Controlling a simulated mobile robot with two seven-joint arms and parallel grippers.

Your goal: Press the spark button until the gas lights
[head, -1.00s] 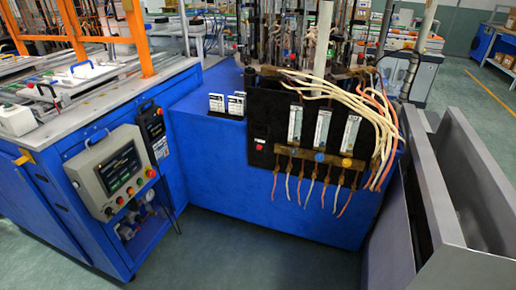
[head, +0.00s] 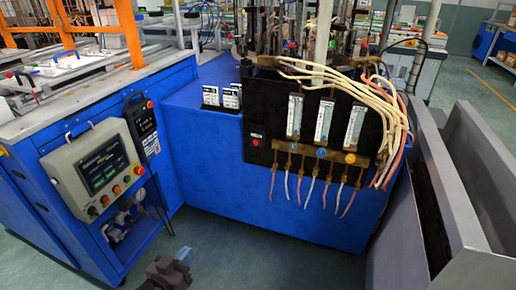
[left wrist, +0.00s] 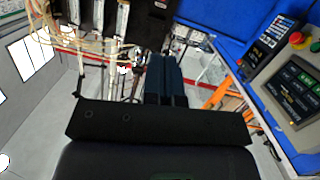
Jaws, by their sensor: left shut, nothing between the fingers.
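A small red button (head: 256,142), which I take to be the spark button, sits at the left side of the black gas panel (head: 262,105). The panel carries flow tubes, colored knobs and hoses on the blue machine's front. I cannot make out a flame. My left gripper (head: 183,256) is low at the bottom of the head view, well below and left of the button and apart from it. My right gripper is out of view.
A control box (head: 97,168) with a screen and buttons stands on the blue cabinet at left. Pale and orange hoses (head: 372,85) hang over the panel's right. A grey metal bin (head: 450,190) stands at right. The floor before the machine (head: 265,260) is clear.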

